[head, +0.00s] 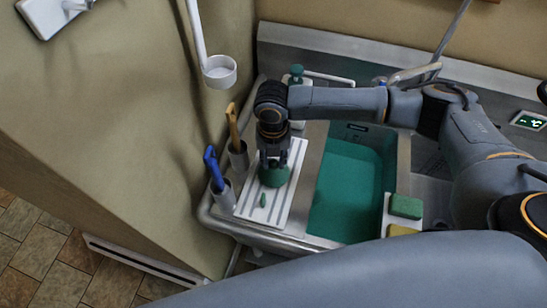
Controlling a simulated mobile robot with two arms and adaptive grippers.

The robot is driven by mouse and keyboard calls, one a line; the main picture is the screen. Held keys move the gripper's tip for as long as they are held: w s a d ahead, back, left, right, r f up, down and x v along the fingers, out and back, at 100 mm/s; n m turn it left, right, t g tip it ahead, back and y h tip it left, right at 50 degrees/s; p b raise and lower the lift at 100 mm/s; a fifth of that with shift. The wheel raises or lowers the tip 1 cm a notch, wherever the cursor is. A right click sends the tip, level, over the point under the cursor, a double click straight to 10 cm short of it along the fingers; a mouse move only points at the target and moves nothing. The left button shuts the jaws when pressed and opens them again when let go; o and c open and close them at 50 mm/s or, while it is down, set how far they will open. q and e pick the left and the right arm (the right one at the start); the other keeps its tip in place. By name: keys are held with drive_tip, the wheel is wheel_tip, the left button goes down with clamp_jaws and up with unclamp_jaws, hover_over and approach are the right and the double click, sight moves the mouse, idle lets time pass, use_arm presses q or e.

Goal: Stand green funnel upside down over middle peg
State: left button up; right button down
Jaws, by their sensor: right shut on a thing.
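The green funnel (274,178) is at the fingertips of my right gripper (273,160), which points down and is shut on it. The funnel is low over the white ribbed board (283,205) beside the sink, wide part down as far as I can see. A small green upright peg (263,201) stands on the board just in front of the funnel. The middle peg is not seen apart; the funnel and gripper hide that part of the board. I cannot tell whether the funnel touches the board. My left gripper is not in view.
Left of the board stand grey holders with a blue-handled brush (214,168) and a yellow-handled one (232,124). The green-filled sink (350,185) is to the right, with a green sponge (406,206) at its edge. A white ladle (219,71) hangs at upper left.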

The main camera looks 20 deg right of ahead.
drive_tip(key=shift+f, duration=0.3)
unclamp_jaws()
idle(0.6)
idle(0.4)
drive_tip(key=shift+r+p, duration=1)
drive_tip(key=shift+p, duration=0.05)
drive_tip(key=shift+r+p, duration=1)
drive_tip(key=shift+p, duration=0.05)
drive_tip(key=shift+r, duration=0.1)
drive_tip(key=shift+r, duration=0.85)
